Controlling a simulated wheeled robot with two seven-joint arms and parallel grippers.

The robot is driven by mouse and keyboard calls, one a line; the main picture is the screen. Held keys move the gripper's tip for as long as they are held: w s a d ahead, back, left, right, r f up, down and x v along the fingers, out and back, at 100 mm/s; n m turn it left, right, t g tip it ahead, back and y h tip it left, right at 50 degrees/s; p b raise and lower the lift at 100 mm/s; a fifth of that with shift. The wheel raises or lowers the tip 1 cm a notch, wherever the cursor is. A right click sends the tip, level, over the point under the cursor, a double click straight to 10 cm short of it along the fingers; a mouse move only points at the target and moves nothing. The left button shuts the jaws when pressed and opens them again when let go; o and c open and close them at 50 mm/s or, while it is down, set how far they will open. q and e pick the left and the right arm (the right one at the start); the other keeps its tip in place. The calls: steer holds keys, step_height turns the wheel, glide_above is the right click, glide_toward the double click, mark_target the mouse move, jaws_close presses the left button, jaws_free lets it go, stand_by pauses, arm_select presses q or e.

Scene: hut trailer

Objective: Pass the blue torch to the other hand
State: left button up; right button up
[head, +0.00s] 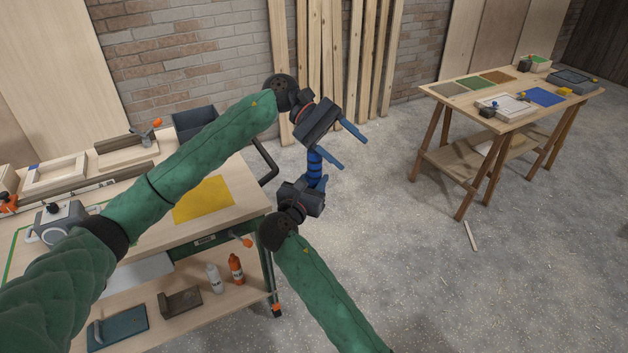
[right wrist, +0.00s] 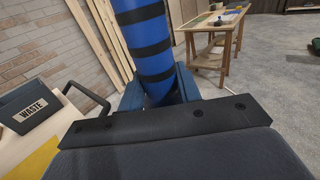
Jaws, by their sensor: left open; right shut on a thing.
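The blue torch (head: 315,166), ringed with dark bands, stands roughly upright in the air in the head view. My right gripper (head: 320,184) is shut on its lower part. In the right wrist view the torch (right wrist: 147,50) rises between the blue fingers of my right gripper (right wrist: 158,98); its top is out of frame. My left gripper (head: 354,157) is open and empty, just above my right one in the picture. Its fingers point down to the right. The torch's upper end meets or passes behind the left gripper's lower finger; I cannot tell whether they touch.
A workbench (head: 240,170) with a yellow sheet (head: 203,199) and wooden frames stands at left. A dark waste bin (right wrist: 35,107) is at its far end. Planks (head: 368,60) lean on the brick wall. A trestle table (head: 450,90) is at back right. Open floor lies between.

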arm_select(q)
steer(key=w+a+f+n+t+h, duration=0.1)
steer(key=w+a+n+t+h, duration=0.2)
steer(key=a+n+t+h, duration=0.7)
steer(key=w+a+f+n+t+h, duration=0.1)
steer(key=w+a+n+t+h, duration=0.2)
steer(key=n, duration=1.4)
steer(key=a+f+n+t+y, duration=0.3)
steer(key=f+n+t+y, duration=0.3)
steer(key=f+n+y, duration=0.5)
steer(key=a+f+n+t+y, duration=0.3)
steer(key=f+n+t+y, duration=0.3)
steer(key=f+n, duration=0.95)
steer(key=s+a+f+n+g+y, duration=0.1)
steer(key=s+f+n+g+y, duration=0.25)
steer(key=s+f, duration=0.7)
steer(key=s+a+f+n+g+y, duration=0.15)
steer(key=s+f+n+g, duration=0.45)
steer(key=f, duration=0.7)
steer(key=s+d+f+n+g, duration=0.1)
steer(key=s+f+g, duration=0.2)
steer(key=s, duration=1)
steer(key=s+f+n+g+y, duration=0.1)
steer(key=s+f+g, duration=0.3)
steer(key=s+f, duration=0.5)
steer(key=s+n, duration=0.1)
steer(key=s, duration=0.4)
steer(key=shift+d+n, duration=0.3)
steer(key=shift+d, duration=0.1)
